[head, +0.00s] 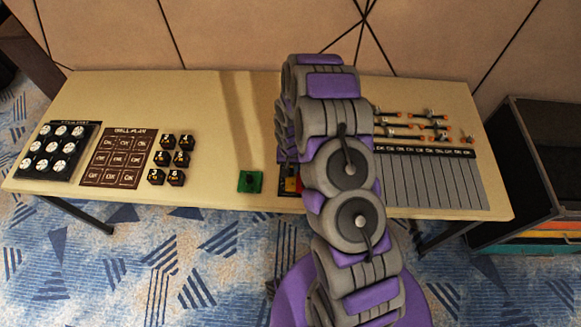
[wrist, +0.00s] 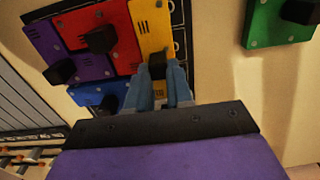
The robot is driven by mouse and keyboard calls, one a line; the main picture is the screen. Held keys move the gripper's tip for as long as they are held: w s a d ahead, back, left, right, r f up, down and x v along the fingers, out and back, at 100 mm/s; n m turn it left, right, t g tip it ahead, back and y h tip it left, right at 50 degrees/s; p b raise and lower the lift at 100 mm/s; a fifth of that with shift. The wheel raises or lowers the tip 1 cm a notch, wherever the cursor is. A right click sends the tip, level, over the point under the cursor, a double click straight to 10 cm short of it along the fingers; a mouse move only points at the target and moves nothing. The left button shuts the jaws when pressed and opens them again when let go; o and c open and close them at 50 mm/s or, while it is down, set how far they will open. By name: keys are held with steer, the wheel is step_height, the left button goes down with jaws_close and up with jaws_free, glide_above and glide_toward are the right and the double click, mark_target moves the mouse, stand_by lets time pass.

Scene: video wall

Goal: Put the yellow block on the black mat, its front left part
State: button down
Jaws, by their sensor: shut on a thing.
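The yellow block (wrist: 152,28) is a flat piece with a black knob, at the top centre of the wrist view. My gripper (wrist: 158,78) is shut on that knob with its pale blue fingers. The block lies over the black mat (wrist: 181,30), right beside the red block (wrist: 108,40). I cannot tell whether it rests on the mat or is just above it. A purple block (wrist: 70,58) and a blue block (wrist: 95,93) are also on the mat. In the head view my arm hides most of the mat; part of the yellow block (head: 290,185) shows.
A green block (head: 250,181) with a black knob lies on the table (head: 225,130), left of the mat. Further left are black cubes (head: 168,158), a brown chart (head: 118,157) and a tray of white discs (head: 57,150). A grey slotted board (head: 430,180) is at right.

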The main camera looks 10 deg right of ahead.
steer(key=shift+a, duration=0.5)
steer(key=c, duration=1.1)
jaws_free()
steer(key=shift+a, duration=0.9)
steer(key=shift+o, duration=0.4)
steer(key=shift+d, duration=0.85)
steer(key=shift+d+r, duration=0.15)
steer(key=shift+d, duration=0.15)
step_height(320, 180, up, 6)
steer(key=a+p, duration=0.1)
steer(key=a, duration=0.1)
step_height(320, 180, up, 14)
glide_above(287, 182)
steer(key=s+d+r+n, duration=0.1)
steer(key=s+r+n, duration=0.1)
steer(key=s+r, duration=1.2)
steer(key=s, duration=0.6)
steer(key=s+r+n+g, duration=0.1)
steer(key=s+r, duration=0.5)
steer(key=s, duration=0.5)
steer(key=shift+n+g+p, duration=0.3)
